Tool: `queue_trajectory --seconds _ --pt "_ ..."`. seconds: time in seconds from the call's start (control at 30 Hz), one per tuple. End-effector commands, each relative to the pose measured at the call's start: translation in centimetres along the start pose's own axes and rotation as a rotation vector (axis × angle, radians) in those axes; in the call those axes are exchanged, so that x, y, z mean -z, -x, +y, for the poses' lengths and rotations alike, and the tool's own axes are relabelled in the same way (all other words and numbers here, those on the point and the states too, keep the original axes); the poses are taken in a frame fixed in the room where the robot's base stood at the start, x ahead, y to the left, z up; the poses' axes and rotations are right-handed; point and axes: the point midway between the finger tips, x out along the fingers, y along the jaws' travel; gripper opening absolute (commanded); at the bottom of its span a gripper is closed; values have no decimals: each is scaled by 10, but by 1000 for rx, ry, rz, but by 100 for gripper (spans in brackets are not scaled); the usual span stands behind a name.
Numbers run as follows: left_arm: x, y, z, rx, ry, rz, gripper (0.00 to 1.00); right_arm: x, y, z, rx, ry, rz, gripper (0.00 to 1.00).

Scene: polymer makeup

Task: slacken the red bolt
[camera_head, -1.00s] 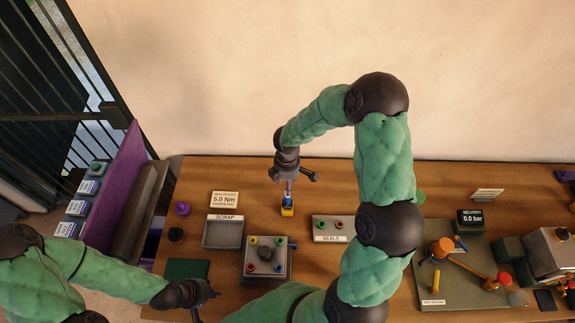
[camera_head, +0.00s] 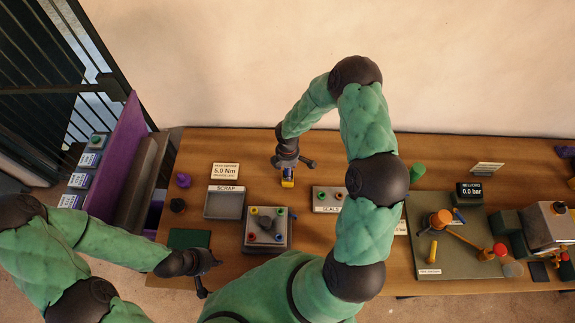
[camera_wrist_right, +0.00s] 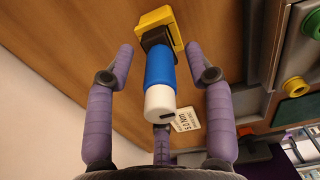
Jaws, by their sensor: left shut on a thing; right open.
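A grey block (camera_head: 267,243) on the table holds several coloured bolts. The red bolt (camera_head: 252,237) appears to be at its near left corner, small in the head view. A blue driver-like tool (camera_wrist_right: 160,68) with a white end stands in a yellow holder (camera_head: 288,183), upright on the table. My right gripper (camera_head: 287,168) is over this tool, open. In the right wrist view its fingers lie on either side of the tool, apart from it. My left gripper (camera_head: 208,263) is shut on a small dark thing (camera_head: 200,289), hard to make out, left of the block.
A scrap tray (camera_head: 225,204) and a seals tray (camera_head: 327,209) flank the holder. A torque sign (camera_head: 225,171) stands behind. A grey mat (camera_head: 425,262) with orange parts lies to the right. My right arm crosses the middle of the view.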

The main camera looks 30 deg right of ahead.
Motion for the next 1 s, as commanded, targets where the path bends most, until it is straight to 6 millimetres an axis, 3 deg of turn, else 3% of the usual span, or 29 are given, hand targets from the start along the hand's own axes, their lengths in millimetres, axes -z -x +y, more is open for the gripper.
queue_trajectory --seconds 0.23,0.27,0.43,1.0 --pt "0 0 0 0 0 0 0 0 -1 0 1 0 0 54" --pt "0 0 0 0 0 0 0 0 -1 0 1 0 0 48" --pt "0 0 0 0 0 0 0 0 -1 0 1 0 0 0" --pt "0 3 1 0 0 0 0 0 4 0 0 -1 0 0"
